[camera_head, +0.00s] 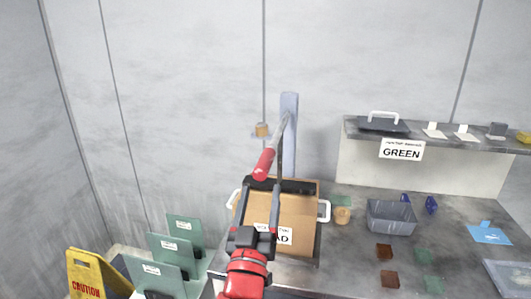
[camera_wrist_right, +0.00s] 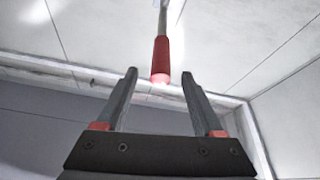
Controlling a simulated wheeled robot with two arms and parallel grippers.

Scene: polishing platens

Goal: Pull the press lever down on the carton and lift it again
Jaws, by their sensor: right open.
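The press lever (camera_head: 266,162) is a grey rod with a red grip, raised and slanting from the top of a grey post (camera_head: 290,130). In the right wrist view the red grip (camera_wrist_right: 161,60) hangs just beyond and between my fingertips. The carton (camera_head: 299,215) is a brown box below the lever, with a dark bar across its top and a white label partly hidden by my gripper. My right gripper (camera_head: 262,184) is open, in front of the carton and just below the lever's grip in the picture. My left gripper is not in view.
A grey bin (camera_head: 391,217), small brown and green pads and a blue card (camera_head: 489,234) lie on the bench to the right. A raised shelf (camera_head: 440,139) stands behind them. Green panels (camera_head: 183,235) and a yellow caution sign (camera_head: 88,275) stand at the left.

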